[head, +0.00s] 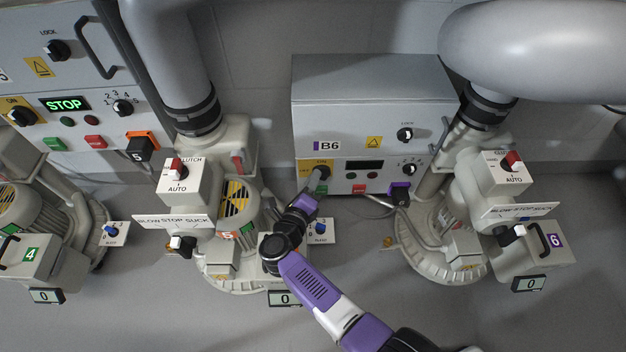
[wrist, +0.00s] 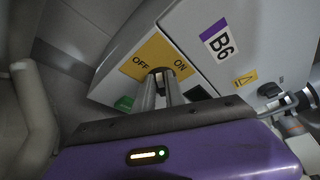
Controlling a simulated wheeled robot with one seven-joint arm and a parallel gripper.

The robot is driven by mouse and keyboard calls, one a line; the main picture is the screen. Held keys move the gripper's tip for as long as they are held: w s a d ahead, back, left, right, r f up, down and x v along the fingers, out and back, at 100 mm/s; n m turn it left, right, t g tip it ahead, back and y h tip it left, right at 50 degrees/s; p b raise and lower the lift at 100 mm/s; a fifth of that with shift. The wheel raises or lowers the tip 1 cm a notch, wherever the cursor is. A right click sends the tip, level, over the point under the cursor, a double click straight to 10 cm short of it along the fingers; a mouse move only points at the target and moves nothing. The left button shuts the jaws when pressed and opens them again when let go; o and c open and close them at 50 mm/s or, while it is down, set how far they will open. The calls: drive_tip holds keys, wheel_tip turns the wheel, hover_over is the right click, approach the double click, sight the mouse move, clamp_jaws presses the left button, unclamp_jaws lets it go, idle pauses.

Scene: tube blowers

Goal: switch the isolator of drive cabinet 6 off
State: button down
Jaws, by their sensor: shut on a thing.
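Drive cabinet B6 (head: 375,110) stands against the wall, a grey box with a purple-edged B6 label. Its isolator sits on a yellow OFF/ON plate (wrist: 172,48) at the lower left of its front; the plate also shows in the head view (head: 306,170). My gripper (head: 318,178) reaches up to this plate. In the wrist view its two grey fingers (wrist: 165,88) are shut on the dark isolator knob (wrist: 160,72), mostly hidden between them. The knob's exact pointing is hard to tell. The small display (head: 363,167) on the cabinet is dark.
A green button (wrist: 124,103) lies just below the plate. Blower 5 (head: 234,205) stands close left of my arm, blower 6 (head: 440,235) to the right.

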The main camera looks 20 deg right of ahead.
idle(0.4)
drive_tip(key=c, duration=1.4)
unclamp_jaws()
wheel_tip(320, 180, up, 20)
drive_tip(key=p, duration=1)
drive_tip(key=shift+p, duration=0.35)
